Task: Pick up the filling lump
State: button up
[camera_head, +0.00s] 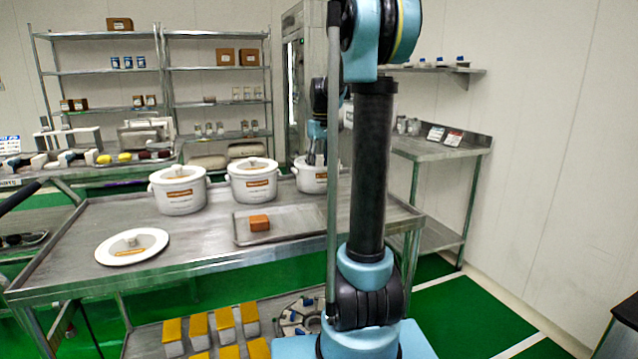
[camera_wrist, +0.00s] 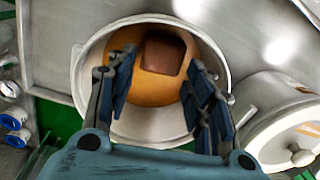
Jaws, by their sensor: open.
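In the wrist view an open white pot (camera_wrist: 88,75) lies under my gripper (camera_wrist: 160,72). Inside it is an orange-yellow mass (camera_wrist: 150,90) with a dark brown squarish lump (camera_wrist: 163,52) on it, likely the filling lump. My gripper is open, with one finger on each side of the mass and the lump toward the far side; I cannot tell whether the fingers touch anything. In the head view my gripper (camera_head: 316,155) reaches down at the rightmost pot (camera_head: 311,181), partly behind my arm; the pot's inside is hidden there.
Two lidded pots (camera_head: 178,192) (camera_head: 253,182) stand left of the open one on the metal table. A tray (camera_head: 285,229) holds an orange-brown block (camera_head: 260,223). A loose lid (camera_head: 150,240) lies front left. A lidded pot (camera_wrist: 270,135) is close beside my gripper in the wrist view.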

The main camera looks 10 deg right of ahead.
jog(key=shift+s+a+f, duration=0.1)
jog(key=shift+s+f, duration=0.05)
jog(key=shift+f, duration=1.75)
jog(key=c, duration=0.8)
jog(key=shift+o, duration=0.2)
